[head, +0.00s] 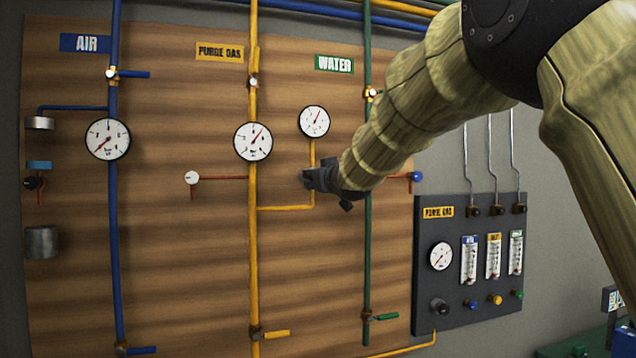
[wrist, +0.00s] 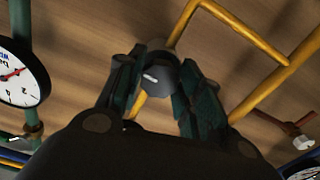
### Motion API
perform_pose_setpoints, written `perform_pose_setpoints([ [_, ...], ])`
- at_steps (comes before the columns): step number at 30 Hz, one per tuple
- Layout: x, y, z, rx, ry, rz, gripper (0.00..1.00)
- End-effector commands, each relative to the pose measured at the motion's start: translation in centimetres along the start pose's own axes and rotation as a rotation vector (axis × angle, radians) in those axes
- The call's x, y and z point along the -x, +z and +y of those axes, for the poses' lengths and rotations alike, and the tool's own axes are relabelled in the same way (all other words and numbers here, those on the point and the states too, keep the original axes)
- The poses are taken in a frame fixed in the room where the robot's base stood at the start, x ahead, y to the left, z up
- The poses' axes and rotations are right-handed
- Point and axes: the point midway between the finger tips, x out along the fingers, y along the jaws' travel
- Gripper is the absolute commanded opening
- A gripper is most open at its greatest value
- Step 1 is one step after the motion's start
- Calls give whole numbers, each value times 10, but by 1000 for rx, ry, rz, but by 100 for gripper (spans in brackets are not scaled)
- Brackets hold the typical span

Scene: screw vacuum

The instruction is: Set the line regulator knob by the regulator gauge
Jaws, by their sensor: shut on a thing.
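The dark line regulator knob (wrist: 160,78) sits on the yellow branch pipe in the wrist view, with a short white mark on its face. My gripper (head: 312,179) is at the board in the head view, with its fingers on both sides of the knob and shut on it. In the head view the knob is mostly hidden by the gripper. The round white regulator gauge (head: 314,121) is just above, on the same yellow branch. Its red needle points up and slightly right; the exact reading is too small to tell.
A larger gauge (head: 253,141) is on the main yellow pipe to the left. The green water pipe (head: 367,270) runs behind my arm. A dark panel (head: 467,265) with flow meters stands at the lower right.

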Motion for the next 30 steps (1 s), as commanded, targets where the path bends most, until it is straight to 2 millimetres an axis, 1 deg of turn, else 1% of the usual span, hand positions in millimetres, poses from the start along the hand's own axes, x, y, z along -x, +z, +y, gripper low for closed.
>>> perform_pose_setpoints([
  [9,0,-1,1,18,1,0,12],
  [10,0,-1,1,18,1,0,38],
  [13,0,-1,1,18,0,0,56],
  [14,0,0,0,18,0,0,58],
  [24,1,0,0,17,0,0,58],
  [26,4,-1,0,17,0,0,58],
  [30,17,-1,0,18,0,1,58],
])
